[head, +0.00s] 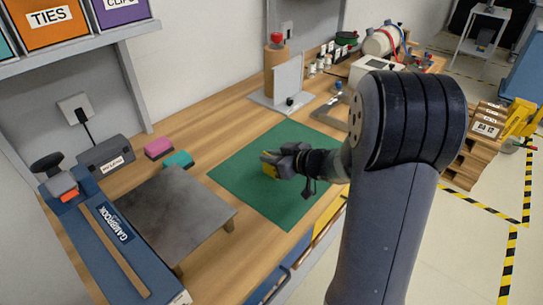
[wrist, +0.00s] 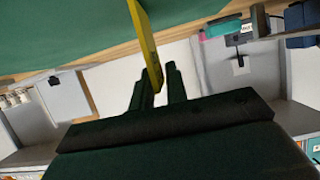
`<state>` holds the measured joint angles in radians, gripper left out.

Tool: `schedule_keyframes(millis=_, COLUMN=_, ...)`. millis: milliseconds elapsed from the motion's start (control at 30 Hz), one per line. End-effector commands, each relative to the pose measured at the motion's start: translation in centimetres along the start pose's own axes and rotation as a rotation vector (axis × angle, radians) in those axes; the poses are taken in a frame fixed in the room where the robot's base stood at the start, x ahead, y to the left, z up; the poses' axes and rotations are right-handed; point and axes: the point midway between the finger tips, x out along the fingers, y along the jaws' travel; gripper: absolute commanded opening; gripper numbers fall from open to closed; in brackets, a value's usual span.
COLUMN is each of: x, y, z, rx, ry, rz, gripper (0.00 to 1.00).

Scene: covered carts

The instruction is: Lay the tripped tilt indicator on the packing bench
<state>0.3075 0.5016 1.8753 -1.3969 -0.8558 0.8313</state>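My gripper (head: 272,158) is over the green mat on the packing bench. A small yellow piece, which looks like the tilt indicator (head: 267,170), is at its fingertips. In the wrist view the tilt indicator (wrist: 146,45) is a thin yellow plate seen nearly edge-on. Its near end sits between the two dark fingers of my gripper (wrist: 156,88), which look closed on it. Its face is turned away, so I cannot see whether it is tripped. The packing bench (head: 232,109) has a wooden top. I cannot tell whether the plate touches the mat.
The green mat (head: 240,150) is otherwise clear. A grey metal plate on feet (head: 180,215), a blue sealer (head: 110,240), and pink (head: 158,147) and teal (head: 178,160) blocks lie left. A grey upright stand (head: 288,80) is behind. Bottles and a white device (head: 372,72) are back right.

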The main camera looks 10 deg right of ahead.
Motion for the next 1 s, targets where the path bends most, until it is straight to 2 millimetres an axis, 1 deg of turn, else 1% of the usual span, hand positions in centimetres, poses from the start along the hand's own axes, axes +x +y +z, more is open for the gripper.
schedule_keyframes(millis=33, x=0.0, y=0.0, z=0.0, rx=0.000, ry=0.000, rz=0.000, gripper=0.18)
schedule_keyframes(millis=133, x=0.0, y=0.0, z=0.0, rx=0.000, ry=0.000, rz=0.000, gripper=0.26)
schedule_keyframes(millis=367, x=-0.1, y=0.0, z=-0.1, rx=-0.001, ry=0.000, rz=0.000, gripper=0.26)
schedule_keyframes(millis=467, x=-0.3, y=0.0, z=-0.8, rx=-0.003, ry=0.001, rz=0.001, gripper=0.26)
schedule_keyframes(millis=567, x=-1.7, y=0.2, z=-0.8, rx=0.000, ry=0.001, rz=0.005, gripper=0.26)
schedule_keyframes(millis=800, x=-7.1, y=0.2, z=-0.9, rx=0.000, ry=0.001, rz=0.007, gripper=0.26)
schedule_keyframes(millis=1000, x=-10.5, y=0.1, z=-0.8, rx=-0.001, ry=0.001, rz=0.005, gripper=0.26)
